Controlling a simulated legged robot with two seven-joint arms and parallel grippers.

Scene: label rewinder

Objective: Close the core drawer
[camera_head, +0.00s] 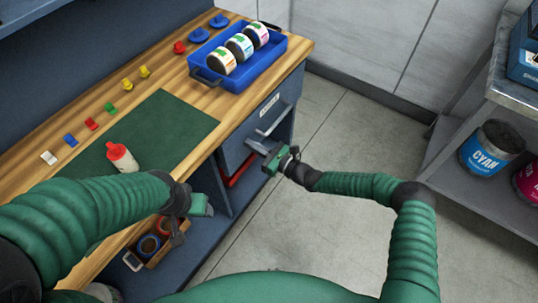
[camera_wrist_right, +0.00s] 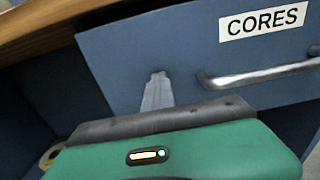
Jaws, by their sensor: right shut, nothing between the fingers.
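The core drawer (camera_head: 246,141) is in the blue bench, right of the green mat. Its front carries a "CORES" label and a metal bar handle (camera_head: 272,121); the wrist view shows the drawer front (camera_wrist_right: 140,50), label and handle (camera_wrist_right: 260,76) close up. I cannot tell how far the drawer stands out. My right gripper (camera_head: 260,147) is shut and empty at the lower part of the drawer front. Its fingers (camera_wrist_right: 157,92) point at the front left of the handle; contact is unclear. My left gripper (camera_head: 188,222) is by the bench's front edge, its jaws unclear.
A blue tray (camera_head: 256,73) with label rolls stands on the wooden top above the drawer. A shelf (camera_head: 440,148) with cans stands right; floor between is clear.

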